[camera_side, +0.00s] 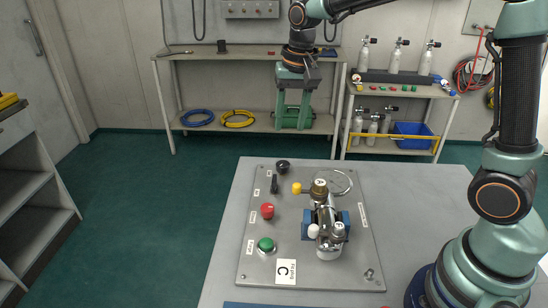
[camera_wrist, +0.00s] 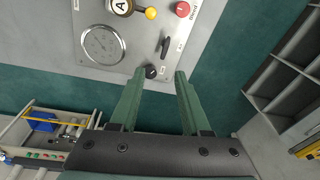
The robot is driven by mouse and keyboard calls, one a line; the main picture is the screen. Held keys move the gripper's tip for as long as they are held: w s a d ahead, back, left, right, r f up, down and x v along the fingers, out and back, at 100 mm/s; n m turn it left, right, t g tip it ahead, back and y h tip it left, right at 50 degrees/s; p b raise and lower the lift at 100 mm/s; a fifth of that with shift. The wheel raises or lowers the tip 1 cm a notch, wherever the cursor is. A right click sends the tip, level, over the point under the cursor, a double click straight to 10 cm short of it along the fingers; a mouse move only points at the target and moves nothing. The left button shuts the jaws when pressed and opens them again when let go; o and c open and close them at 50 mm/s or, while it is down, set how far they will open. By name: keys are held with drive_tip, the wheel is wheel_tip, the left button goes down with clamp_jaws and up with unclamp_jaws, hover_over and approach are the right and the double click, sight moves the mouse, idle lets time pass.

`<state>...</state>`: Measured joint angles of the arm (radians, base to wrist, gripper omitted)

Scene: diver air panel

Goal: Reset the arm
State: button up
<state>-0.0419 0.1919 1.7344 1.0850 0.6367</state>
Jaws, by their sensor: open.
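My gripper (camera_side: 293,120) hangs high above the far side of the table in the side view, with its green fingers pointing down. In the wrist view the two fingers of my gripper (camera_wrist: 161,74) are spread apart with nothing between them. The air panel (camera_side: 312,264) lies flat on the table, below and nearer the side camera. It carries a black knob (camera_side: 283,166), a black lever (camera_side: 274,184), a red button (camera_side: 267,211) and a green button (camera_side: 265,245).
A metal cylinder assembly (camera_side: 328,240) sits in a blue holder on the panel, near a card marked C (camera_side: 286,272). The table (camera_side: 430,200) has bare room right of the panel. Behind stand a workbench (camera_side: 225,55) and a shelf with gas cylinders (camera_side: 396,58).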

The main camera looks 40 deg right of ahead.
drive_tip(key=s+d+r+n+t, duration=0.1)
drive_tip(key=s+n+t, duration=0.1)
drive_tip(key=s, duration=0.5)
drive_tip(key=s+r+n+t, duration=0.2)
drive_tip(key=s+n, duration=0.2)
drive_tip(key=s, duration=0.3)
drive_tip(key=shift+s+d+r+n, duration=0.15)
drive_tip(key=shift+s+d+n, duration=0.2)
drive_tip(key=shift+d+n, duration=0.05)
